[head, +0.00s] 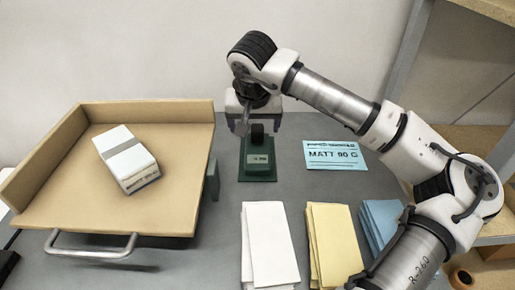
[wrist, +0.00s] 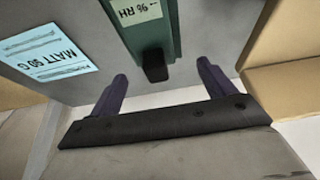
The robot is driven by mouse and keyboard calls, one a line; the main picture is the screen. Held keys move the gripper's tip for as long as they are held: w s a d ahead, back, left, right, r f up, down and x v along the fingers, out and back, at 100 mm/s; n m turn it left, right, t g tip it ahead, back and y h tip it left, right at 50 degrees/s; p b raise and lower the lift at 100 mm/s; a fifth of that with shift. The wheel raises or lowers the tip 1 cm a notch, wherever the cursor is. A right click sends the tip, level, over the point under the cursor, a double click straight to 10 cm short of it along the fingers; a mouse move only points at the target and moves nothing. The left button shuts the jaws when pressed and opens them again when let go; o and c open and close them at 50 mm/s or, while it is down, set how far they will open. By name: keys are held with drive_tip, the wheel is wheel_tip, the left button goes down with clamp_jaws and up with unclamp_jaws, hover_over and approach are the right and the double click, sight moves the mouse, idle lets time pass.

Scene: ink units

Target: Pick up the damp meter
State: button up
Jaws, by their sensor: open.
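The damp meter (head: 257,160) is a green device with a black upper end and a pale display, standing on the grey table right of the wooden tray. In the wrist view its green body (wrist: 160,36) shows a display reading "--% RH", and its black end points toward my gripper. My gripper (head: 258,127) is above the meter, pointing down. In the wrist view my gripper (wrist: 162,72) has its two purple fingers apart, with the meter's black end in the gap near the fingertips. I see no finger clearly touching it.
A wooden tray (head: 75,200) with a metal handle (head: 90,250) holds a banded paper stack (head: 125,158) on the left. White (head: 268,245), yellow (head: 334,243) and blue (head: 382,222) paper piles lie in front.

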sight(257, 132)
drive_tip(key=x, duration=0.4)
drive_tip(key=shift+s+d+f+p, duration=0.2)
drive_tip(key=shift+d+f+p, duration=0.1)
drive_tip(key=shift+d+f, duration=0.1)
drive_tip(key=shift+w+f, duration=0.2)
drive_tip(key=shift+f, duration=0.25)
drive_tip(key=c, duration=1.2)
